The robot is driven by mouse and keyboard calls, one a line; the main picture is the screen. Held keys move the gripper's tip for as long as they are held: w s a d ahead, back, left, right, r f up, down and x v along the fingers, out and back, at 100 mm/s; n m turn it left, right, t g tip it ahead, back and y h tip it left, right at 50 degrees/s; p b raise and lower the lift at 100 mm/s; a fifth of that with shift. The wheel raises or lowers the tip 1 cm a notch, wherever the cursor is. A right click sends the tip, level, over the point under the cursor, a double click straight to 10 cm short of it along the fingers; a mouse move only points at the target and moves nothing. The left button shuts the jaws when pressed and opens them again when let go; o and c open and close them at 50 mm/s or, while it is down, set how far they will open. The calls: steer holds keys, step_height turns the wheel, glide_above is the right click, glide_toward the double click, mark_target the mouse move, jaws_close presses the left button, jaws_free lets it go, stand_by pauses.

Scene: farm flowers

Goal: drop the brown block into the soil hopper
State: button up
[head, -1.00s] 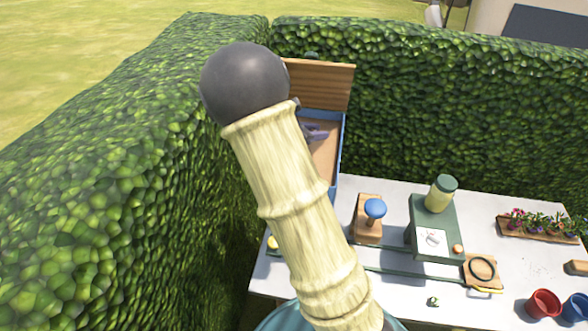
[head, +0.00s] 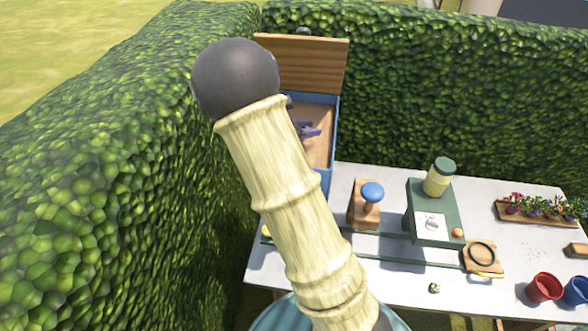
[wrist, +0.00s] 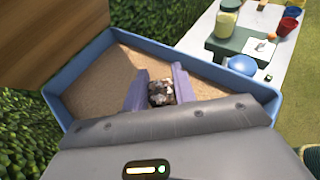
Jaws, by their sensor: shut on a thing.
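The soil hopper (head: 333,132) is a blue-walled box with brown soil inside, at the table's far left end in the head view. Its wall also shows in the wrist view (wrist: 192,62). My gripper (head: 308,129) has purple fingers and is inside the hopper's outline. In the wrist view my gripper (wrist: 160,94) is shut on a small speckled brown and whitish block (wrist: 162,93). The block is over the soil; its height above it is hard to tell. My arm hides part of the hopper in the head view, and the block cannot be made out there.
A raised wooden lid (head: 302,63) stands at the hopper's back. Hedges (head: 440,100) border the table behind and at left. On the table (head: 400,280) are a blue-knobbed wooden block (head: 372,192), a green stand with a jar (head: 438,178), a flower tray (head: 540,212) and a red pot (head: 543,287).

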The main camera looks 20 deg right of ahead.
steer(key=shift+f, duration=0.45)
steer(key=shift+w, duration=0.15)
steer(key=shift+a, duration=0.1)
steer(key=o, duration=0.8)
steer(key=shift+s+r, duration=0.1)
steer(key=shift+s, duration=0.1)
steer(key=shift+o, duration=1.1)
steer(key=shift+d, duration=0.2)
steer(key=shift+s+a, duration=0.1)
